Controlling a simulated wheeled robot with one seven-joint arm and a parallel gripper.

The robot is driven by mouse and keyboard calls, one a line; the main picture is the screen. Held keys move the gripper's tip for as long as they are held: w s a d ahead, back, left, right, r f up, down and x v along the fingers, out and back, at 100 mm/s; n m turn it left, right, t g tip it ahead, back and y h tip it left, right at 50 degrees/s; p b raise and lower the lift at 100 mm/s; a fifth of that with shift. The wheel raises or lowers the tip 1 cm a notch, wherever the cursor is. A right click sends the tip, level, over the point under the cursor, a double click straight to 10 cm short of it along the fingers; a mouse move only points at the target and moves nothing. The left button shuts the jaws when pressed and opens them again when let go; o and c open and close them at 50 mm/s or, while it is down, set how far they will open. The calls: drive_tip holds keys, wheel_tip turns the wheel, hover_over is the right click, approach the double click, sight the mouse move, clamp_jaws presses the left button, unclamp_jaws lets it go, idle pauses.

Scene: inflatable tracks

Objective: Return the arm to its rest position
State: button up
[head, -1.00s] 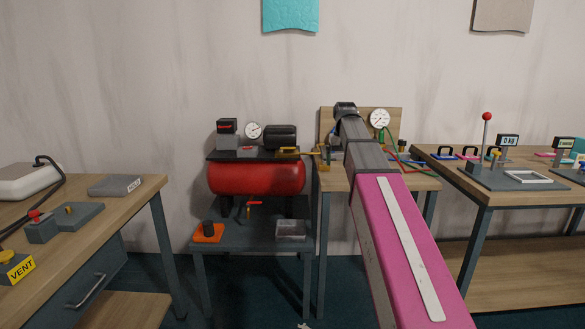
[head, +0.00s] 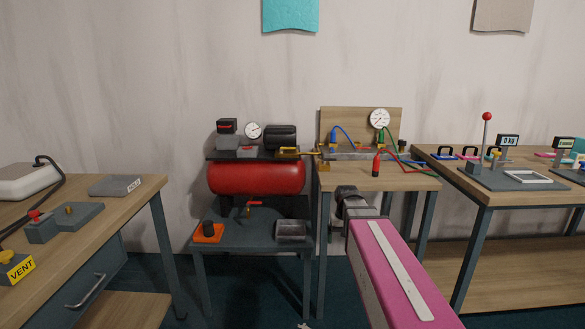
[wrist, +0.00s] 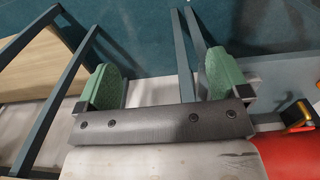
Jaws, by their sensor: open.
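My arm, with its pink link (head: 395,275), reaches forward from the lower right in the head view. Its grey far end is low in front of the middle wooden table (head: 400,180), below the tabletop. My gripper (wrist: 160,80) shows in the wrist view as two green pads set wide apart on a dark grey bar. It is open, with nothing between the pads. The fingers cannot be made out in the head view.
A red compressor tank (head: 256,177) stands on a grey stand left of my arm. It shows at the wrist view's right edge (wrist: 290,155). Table legs (wrist: 185,60) are close to the gripper. A wooden bench (head: 130,200) is left, another table (head: 520,185) right.

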drive_tip(key=s+f, duration=1.1)
drive_tip(key=f, duration=0.2)
drive_tip(key=shift+s+d, duration=0.15)
drive_tip(key=shift+s, duration=0.15)
